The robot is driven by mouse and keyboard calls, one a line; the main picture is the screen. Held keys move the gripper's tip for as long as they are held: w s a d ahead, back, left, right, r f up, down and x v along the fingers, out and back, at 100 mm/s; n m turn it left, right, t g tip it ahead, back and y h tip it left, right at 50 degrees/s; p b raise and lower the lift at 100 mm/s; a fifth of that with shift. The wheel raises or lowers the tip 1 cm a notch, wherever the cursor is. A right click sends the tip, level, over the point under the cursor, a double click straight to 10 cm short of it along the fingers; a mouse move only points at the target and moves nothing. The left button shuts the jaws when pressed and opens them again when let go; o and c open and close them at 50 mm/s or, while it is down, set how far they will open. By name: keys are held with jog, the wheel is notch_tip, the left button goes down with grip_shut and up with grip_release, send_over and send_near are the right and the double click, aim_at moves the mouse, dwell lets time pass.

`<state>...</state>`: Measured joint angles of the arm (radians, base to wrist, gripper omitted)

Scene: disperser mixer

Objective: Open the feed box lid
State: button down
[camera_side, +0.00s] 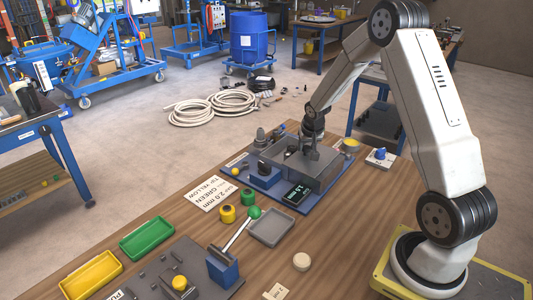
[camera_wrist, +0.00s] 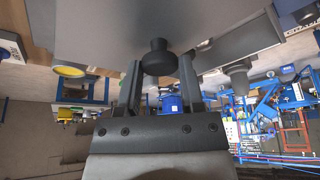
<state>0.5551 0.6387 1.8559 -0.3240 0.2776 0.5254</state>
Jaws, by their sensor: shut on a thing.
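The feed box looks to be the grey metal box (camera_side: 322,171) on a blue base at the back of the wooden table. My gripper (camera_side: 309,151) points down at its top. In the wrist view, my gripper (camera_wrist: 160,68) has its two dark fingers on either side of a black round knob (camera_wrist: 158,50), shut on it. The knob sticks out from a flat grey panel (camera_wrist: 205,18), apparently the lid. Whether the lid is raised or lies flat cannot be told, as my gripper covers part of it in the side view.
A display (camera_side: 296,194) and a blue unit with a black knob (camera_side: 263,173) stand close to the box. A lever with a green ball (camera_side: 254,212), a grey tray (camera_side: 271,228), and yellow (camera_side: 92,277) and green (camera_side: 147,239) trays lie nearer the front.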

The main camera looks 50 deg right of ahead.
aim_at(313, 163)
jog(key=shift+s, duration=0.9)
jog(key=shift+c, duration=1.1)
grip_release()
jog(key=shift+r, duration=0.15)
jog(key=v, duration=0.7)
jog(key=shift+r, duration=0.2)
jog(key=shift+a, duration=0.15)
